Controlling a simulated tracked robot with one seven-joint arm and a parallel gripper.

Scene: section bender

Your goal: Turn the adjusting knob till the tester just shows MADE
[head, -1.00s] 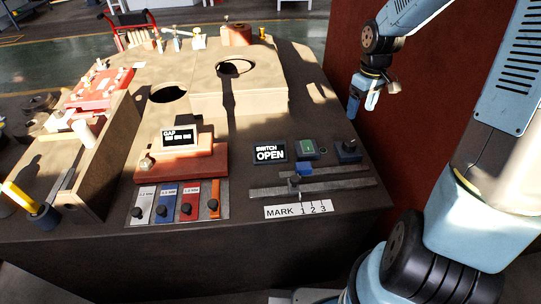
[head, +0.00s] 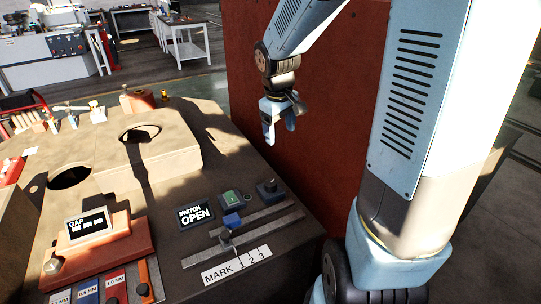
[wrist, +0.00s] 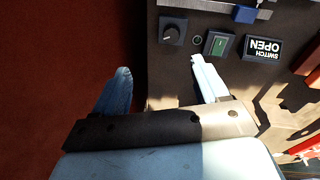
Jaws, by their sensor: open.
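The tester (head: 195,213) is a dark box whose display reads SWITCH OPEN; it also shows upside down in the wrist view (wrist: 263,48). The black adjusting knob (head: 269,188) sits on a small dark box to its right, beyond a green-topped unit (head: 231,198). In the wrist view the knob (wrist: 171,30) has a pale pointer line and lies ahead of the fingers. My gripper (head: 279,124) is open and empty, raised above and behind the knob in the head view. In the wrist view the gripper (wrist: 160,80) has its fingers wide apart, touching nothing.
A slide with a blue block (head: 232,220) lies in front of the tester, beside a MARK 1 2 3 label (head: 236,265). A GAP display (head: 88,224) and coloured gauge strips (head: 116,284) stand left. A dark red panel (head: 305,140) rises behind my gripper.

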